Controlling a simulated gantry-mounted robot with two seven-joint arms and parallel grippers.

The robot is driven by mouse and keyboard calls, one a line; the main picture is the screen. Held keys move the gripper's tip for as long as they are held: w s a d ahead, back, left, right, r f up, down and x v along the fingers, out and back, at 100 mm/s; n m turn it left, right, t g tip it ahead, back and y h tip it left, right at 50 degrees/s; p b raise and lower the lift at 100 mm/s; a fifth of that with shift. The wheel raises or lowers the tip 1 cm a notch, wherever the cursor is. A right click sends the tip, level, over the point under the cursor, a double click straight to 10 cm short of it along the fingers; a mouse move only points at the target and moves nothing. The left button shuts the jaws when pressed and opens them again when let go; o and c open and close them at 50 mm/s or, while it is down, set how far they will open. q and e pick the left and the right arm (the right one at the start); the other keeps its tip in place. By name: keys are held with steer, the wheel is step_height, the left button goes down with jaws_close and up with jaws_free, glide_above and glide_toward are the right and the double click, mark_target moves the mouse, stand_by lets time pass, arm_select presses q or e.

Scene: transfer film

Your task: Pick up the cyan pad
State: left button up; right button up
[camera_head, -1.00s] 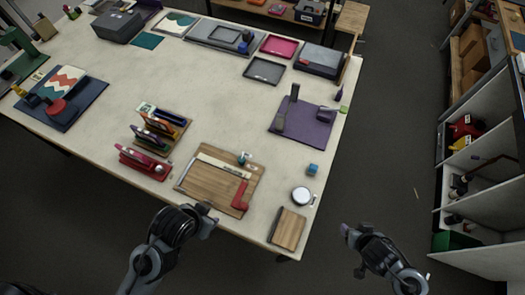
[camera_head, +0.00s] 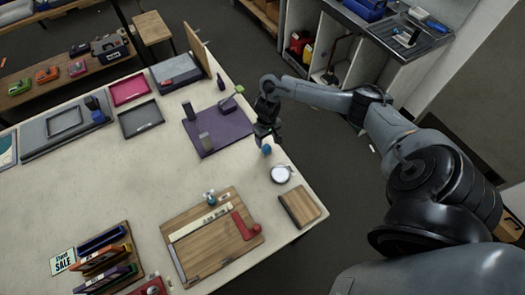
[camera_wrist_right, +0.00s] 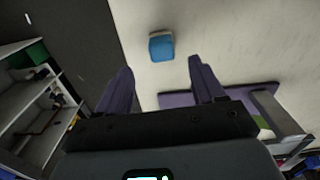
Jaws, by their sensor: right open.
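The cyan pad (camera_head: 267,149) is a small blue block on the pale table near its right edge, partly hidden behind my gripper in the head view. In the right wrist view the pad (camera_wrist_right: 161,48) shows a blue face with a pale strip along its far side. My right gripper (camera_head: 265,138) is open, above and just beside the pad. In the right wrist view the gripper's dark fingers (camera_wrist_right: 160,66) are apart with nothing between them, and the pad lies just beyond the tips. My left gripper is out of view.
A purple mat (camera_head: 228,125) with stapler-like tools lies beside the pad. A round white-topped tin (camera_head: 281,174) and a small wooden board (camera_head: 300,207) lie nearer. A larger wooden board (camera_head: 200,248) holds a red tool. Bare table lies left of the pad.

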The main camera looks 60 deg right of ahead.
mark_target(266, 147)
steer(key=shift+a+f, duration=0.1)
steer(key=shift+f, duration=3.7)
steer(key=shift+c, duration=0.5)
steer(key=c, duration=1)
